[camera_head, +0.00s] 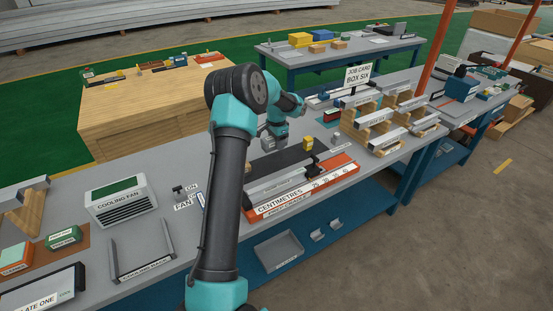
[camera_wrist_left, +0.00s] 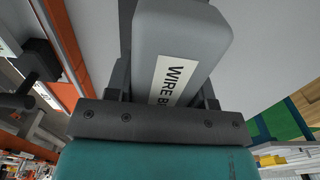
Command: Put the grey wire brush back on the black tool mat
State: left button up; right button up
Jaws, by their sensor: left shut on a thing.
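The grey wire brush (camera_wrist_left: 185,50) fills the upper middle of the left wrist view, with part of its white label readable. My left gripper (camera_head: 273,134) is shut on it, with a dark finger on either side in the wrist view. In the head view the brush (camera_head: 267,143) shows as a small grey shape below the gripper, partly hidden by my arm. The black tool mat (camera_head: 288,158) lies on the grey bench just below and right of the gripper. I cannot tell whether the brush touches the mat. My right gripper is not in view.
An orange ruler rail (camera_head: 300,190) marked centimetres runs along the bench's front edge. Wooden racks with grey bars (camera_head: 370,122) stand to the right. A cooling fan box (camera_head: 122,200) sits at the left.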

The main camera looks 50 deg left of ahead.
pick_arm(q)
send_over(277, 161)
notch_tip(277, 161, down, 4)
jog(key=shift+w+a+f, duration=0.1)
jog(key=shift+f, duration=1.85)
jog(key=shift+f, duration=0.1)
jog(key=o, duration=1)
jog(key=shift+c, duration=0.2)
notch_tip(277, 161, up, 12)
jog(key=shift+r, duration=0.15)
